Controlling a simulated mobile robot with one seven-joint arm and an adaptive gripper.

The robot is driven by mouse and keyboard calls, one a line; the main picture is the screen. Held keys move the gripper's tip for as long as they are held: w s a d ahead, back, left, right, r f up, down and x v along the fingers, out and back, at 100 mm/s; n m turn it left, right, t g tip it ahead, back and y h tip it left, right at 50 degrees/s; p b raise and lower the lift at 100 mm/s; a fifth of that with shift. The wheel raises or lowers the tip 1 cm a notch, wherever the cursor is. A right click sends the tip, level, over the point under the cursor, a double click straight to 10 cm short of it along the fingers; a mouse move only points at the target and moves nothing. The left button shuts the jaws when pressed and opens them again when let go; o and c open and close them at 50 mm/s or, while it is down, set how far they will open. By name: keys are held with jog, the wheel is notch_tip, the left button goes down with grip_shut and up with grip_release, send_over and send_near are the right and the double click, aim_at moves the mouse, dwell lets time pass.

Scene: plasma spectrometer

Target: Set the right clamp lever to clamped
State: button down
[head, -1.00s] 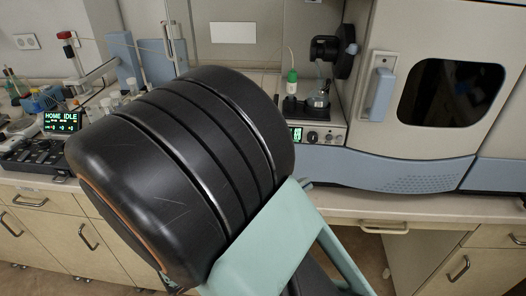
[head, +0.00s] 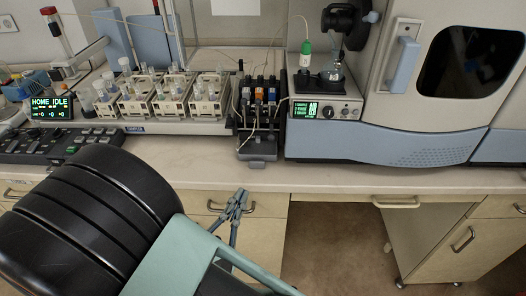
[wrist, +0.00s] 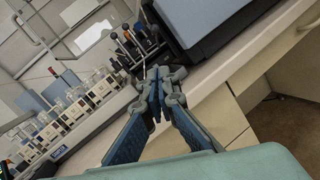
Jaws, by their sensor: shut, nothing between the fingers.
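The pump unit (head: 259,125) with its row of small clamp levers stands on the bench, left of the big spectrometer. In the wrist view, dark ball-ended levers (wrist: 125,28) stick up beyond my fingertips. The levers are small and crowded in both views, so I cannot tell the right clamp lever's setting. My gripper (head: 241,193) is shut and empty, below and in front of the pump, near the bench's front edge. It also shows in the wrist view (wrist: 157,73), fingertips together and apart from the pump.
Sample racks (head: 172,98) with vials stand left of the pump. A control module with a green screen (head: 315,110) stands to its right, beside the spectrometer (head: 410,145). A display (head: 51,107) reads HOME IDLE. The bench strip (head: 330,178) before the pump is clear.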

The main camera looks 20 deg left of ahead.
jog(key=p, duration=0.2)
send_near(271, 129)
jog(key=shift+w+d+f, duration=0.1)
jog(key=shift+w+f, duration=0.1)
jog(key=shift+w, duration=0.45)
jog(key=shift+w+d+f, duration=0.1)
jog(key=shift+w+f, duration=0.1)
jog(key=shift+w, duration=0.45)
jog(key=shift+w+d+f, duration=0.1)
jog(key=shift+w+f, duration=0.1)
jog(key=shift+w, duration=0.45)
jog(key=shift+r, duration=0.15)
jog(key=shift+r+g+p, duration=0.2)
jog(key=shift+g+p, duration=0.1)
jog(key=shift+p, duration=0.3)
